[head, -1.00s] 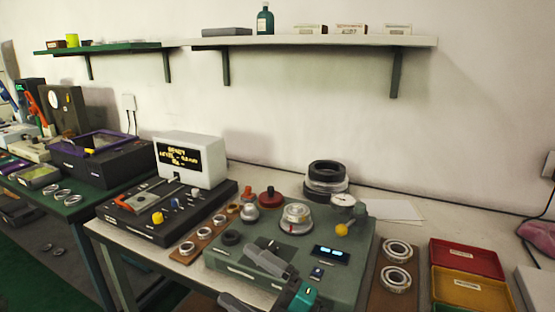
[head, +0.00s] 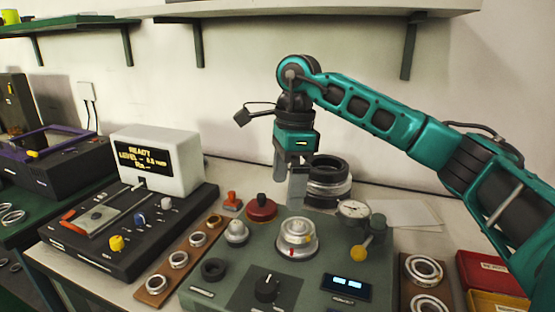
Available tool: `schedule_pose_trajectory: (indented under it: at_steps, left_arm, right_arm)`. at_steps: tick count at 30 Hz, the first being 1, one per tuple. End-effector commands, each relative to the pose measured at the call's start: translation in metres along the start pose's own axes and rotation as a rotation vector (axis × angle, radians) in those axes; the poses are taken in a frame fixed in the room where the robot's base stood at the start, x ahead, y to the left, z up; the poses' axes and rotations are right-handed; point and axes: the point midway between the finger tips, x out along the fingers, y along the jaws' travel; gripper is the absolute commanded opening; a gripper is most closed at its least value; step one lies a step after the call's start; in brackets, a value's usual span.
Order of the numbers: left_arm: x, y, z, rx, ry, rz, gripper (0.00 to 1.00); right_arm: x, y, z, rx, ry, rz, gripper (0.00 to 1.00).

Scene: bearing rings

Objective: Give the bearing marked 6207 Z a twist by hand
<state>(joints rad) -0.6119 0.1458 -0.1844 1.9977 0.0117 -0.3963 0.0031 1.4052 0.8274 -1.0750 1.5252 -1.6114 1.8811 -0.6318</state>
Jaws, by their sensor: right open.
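My right gripper (head: 288,192) is open and empty, pointing down above the back of the grey-green test machine (head: 222,270). A silvery ring-shaped piece (head: 296,236) with a red mark sits on the machine, just below and in front of the fingers, apart from them. Two bearing rings, an upper one (head: 424,268) and a lower one (head: 428,305), lie on a brown board at the right. Smaller rings (head: 179,259) lie on a wooden strip at the left. I cannot read 6207 Z on any bearing. My left gripper is not in view.
A dial gauge (head: 353,209) and a yellow-knobbed lever (head: 368,246) stand at the machine's right. A display unit (head: 158,158) stands left. A shelf (head: 330,9) runs above.

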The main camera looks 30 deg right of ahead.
Motion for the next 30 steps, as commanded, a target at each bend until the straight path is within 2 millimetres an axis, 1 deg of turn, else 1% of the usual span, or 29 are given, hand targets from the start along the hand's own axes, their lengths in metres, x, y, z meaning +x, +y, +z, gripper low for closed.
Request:
schedule_pose_trajectory:
  at_steps: [1,3,5,8,11,18,24,27,30]
  left_arm:
    - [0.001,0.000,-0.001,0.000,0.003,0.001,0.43]
    - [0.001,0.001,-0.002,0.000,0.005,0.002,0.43]
    - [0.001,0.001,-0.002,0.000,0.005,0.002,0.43]
    - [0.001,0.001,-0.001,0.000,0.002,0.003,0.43]
    - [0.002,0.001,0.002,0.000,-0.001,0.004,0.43]
    - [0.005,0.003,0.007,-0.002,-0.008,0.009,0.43]
    - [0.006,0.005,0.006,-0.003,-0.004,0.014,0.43]
    - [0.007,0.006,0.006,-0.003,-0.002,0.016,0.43]
    - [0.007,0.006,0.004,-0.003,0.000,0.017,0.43]
  right_arm:
    - [-0.010,-0.004,-0.012,0.011,0.040,-0.021,1.00]
    - [-0.018,-0.006,-0.022,0.022,0.079,-0.035,1.00]
    - [-0.020,-0.007,-0.027,0.028,0.097,-0.041,1.00]
    - [-0.014,-0.007,-0.030,0.029,0.105,-0.041,1.00]
    - [-0.001,-0.007,-0.030,0.028,0.104,-0.039,1.00]
    - [0.047,-0.009,-0.035,0.028,0.102,-0.037,1.00]
    - [0.081,-0.010,-0.038,0.027,0.101,-0.039,1.00]
    - [0.093,-0.011,-0.039,0.027,0.100,-0.039,1.00]
    - [0.101,-0.011,-0.040,0.027,0.099,-0.041,1.00]
